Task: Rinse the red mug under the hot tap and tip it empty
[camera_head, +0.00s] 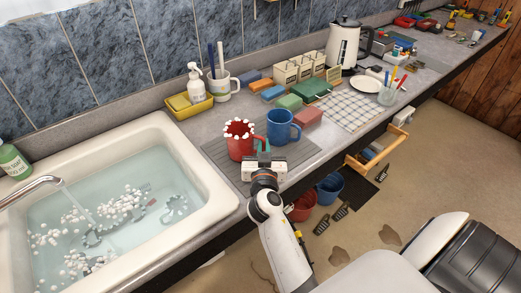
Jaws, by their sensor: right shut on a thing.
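The red mug (240,147) stands upright on a grey mat (213,147) right of the sink, with white foam-like beads heaped at its rim. My right gripper (262,158) is at the mug's right side, shut on it; the fingertips are small and partly hidden. The silver tap (32,189) reaches in from the left, and water runs from it into the cream sink (190,150). The sink holds pale water with white bead-like bits floating. No hot or cold marking is visible on the tap. My left gripper is not in view.
A blue mug (279,127) stands close behind and right of the red mug. A yellow caddy (190,109) and a white mug with brushes (223,87) are behind the mat. Coloured blocks crowd the counter further right. A green bottle (13,160) stands by the tap.

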